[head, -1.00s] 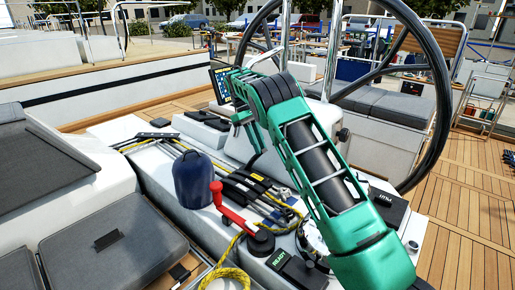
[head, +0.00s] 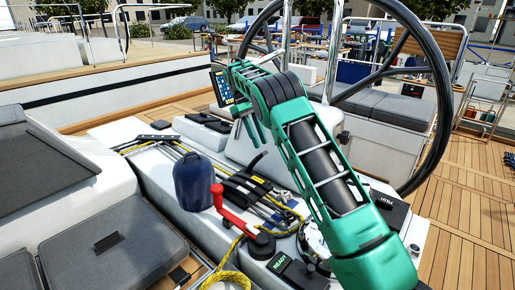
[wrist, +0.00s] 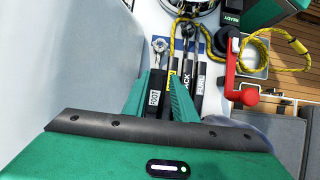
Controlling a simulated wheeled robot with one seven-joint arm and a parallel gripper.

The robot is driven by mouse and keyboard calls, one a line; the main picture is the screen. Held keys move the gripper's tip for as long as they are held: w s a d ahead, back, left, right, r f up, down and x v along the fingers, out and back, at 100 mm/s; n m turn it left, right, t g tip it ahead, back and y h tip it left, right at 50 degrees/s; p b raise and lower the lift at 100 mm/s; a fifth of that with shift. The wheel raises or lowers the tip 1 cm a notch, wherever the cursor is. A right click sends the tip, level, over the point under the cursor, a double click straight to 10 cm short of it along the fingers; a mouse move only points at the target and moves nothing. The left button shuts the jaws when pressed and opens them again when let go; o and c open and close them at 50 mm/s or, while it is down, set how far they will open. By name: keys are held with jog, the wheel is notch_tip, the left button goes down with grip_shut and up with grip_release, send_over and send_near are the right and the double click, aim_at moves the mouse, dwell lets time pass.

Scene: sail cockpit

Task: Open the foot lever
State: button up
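The foot lever (wrist: 154,97) is a black handle labelled FOOT with a silver end piece. In the wrist view it lies between the green fingers of my gripper (wrist: 160,92), which sit close on both its sides and look shut on it. The lever looks larger and nearer than the other levers (wrist: 186,88) to its right, as if tilted up from them. In the head view my gripper (head: 252,132) points down above the row of black levers (head: 240,190). The fingertips and their contact are too small to tell there.
A dark blue rounded object (head: 193,182) stands left of the levers. The large steering wheel (head: 437,90) is behind my arm. A small screen (head: 221,87) is behind my gripper.

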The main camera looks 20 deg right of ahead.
jog(key=s+a+r, duration=0.5)
jog(key=a+r, duration=0.1)
jog(key=a, duration=0.4)
jog(key=shift+a+r, duration=0.2)
jog(key=shift+r, duration=0.1)
